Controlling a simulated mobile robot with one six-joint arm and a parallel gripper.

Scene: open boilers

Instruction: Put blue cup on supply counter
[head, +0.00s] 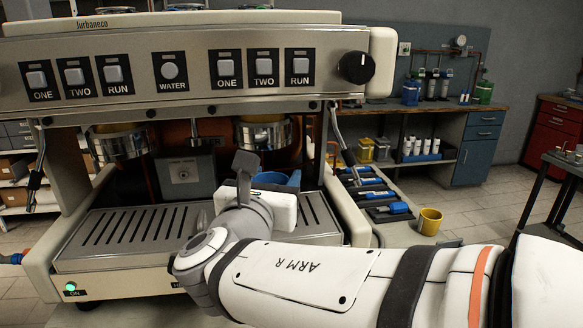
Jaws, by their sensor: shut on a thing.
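A blue cup (272,178) is under the right brew group of the espresso machine, partly hidden behind my gripper (262,178). My gripper is shut on the cup, just above the drip tray. The gripper's own body hides much of the contact, and I cannot tell whether the cup touches the tray. A wooden-topped counter (470,107) stands at the back right by the wall, with a blue container (411,92) and a green container (484,92) on it. It appears to be the supply counter.
The espresso machine (190,45) surrounds the cup, with its panel above, a grated drip tray (130,229) below and a right side post close by. Open floor lies before the back counter.

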